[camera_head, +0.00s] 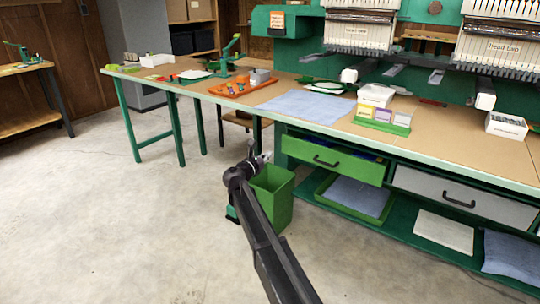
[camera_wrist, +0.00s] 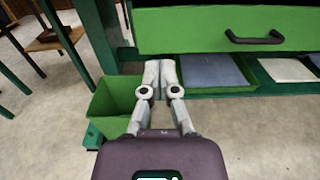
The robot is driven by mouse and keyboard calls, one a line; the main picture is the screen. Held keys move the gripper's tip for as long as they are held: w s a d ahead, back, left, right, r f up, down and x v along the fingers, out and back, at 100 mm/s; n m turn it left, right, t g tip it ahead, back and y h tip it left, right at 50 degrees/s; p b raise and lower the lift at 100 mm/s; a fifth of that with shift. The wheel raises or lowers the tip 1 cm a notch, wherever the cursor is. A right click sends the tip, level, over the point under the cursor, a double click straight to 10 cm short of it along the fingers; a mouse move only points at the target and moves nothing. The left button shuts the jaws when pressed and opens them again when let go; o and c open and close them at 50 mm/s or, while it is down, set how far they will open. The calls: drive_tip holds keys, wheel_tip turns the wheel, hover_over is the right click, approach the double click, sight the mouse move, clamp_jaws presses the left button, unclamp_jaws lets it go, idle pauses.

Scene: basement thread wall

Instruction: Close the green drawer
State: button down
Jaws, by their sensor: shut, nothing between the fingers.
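The green drawer (camera_head: 334,161) is under the bench's front edge in the head view and sticks out, with blue contents showing over its front. It has a dark handle. In the wrist view the drawer front (camera_wrist: 190,30) spans the top, with its handle (camera_wrist: 254,38) at the upper right. My gripper (camera_wrist: 159,64) is shut and empty, below and left of the handle in the wrist view, apart from it as far as I can tell. In the head view my gripper (camera_head: 262,157) shows small, left of the drawer, above the green bin.
A green bin (camera_head: 273,196) stands on the floor beside my gripper. A grey drawer (camera_head: 465,195) is to the right. A low green shelf holds a tray with blue cloth (camera_head: 356,196). The bench top carries blue cloth and boxes. The concrete floor at left is clear.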

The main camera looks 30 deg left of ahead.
drive_tip(key=c, duration=0.7)
unclamp_jaws()
drive_tip(key=shift+d, duration=0.15)
drive_tip(key=m+g+p, duration=0.2)
drive_tip(key=m+p, duration=0.1)
drive_tip(key=m, duration=1.5)
approach(323, 163)
drive_tip(key=d+v, duration=0.1)
drive_tip(key=v, duration=0.2)
drive_tip(key=shift+s+a+r, duration=0.15)
drive_tip(key=shift+a+r, duration=0.1)
drive_tip(key=shift+a, duration=0.05)
drive_tip(key=shift+f+b+x, duration=0.15)
drive_tip(key=shift+b+x, duration=0.6)
drive_tip(key=shift+x, duration=2.7)
drive_tip(key=shift+f+b+x, duration=0.15)
drive_tip(key=shift+b+x, duration=0.55)
drive_tip(key=shift+x, duration=2.8)
drive_tip(key=shift+a, duration=0.15)
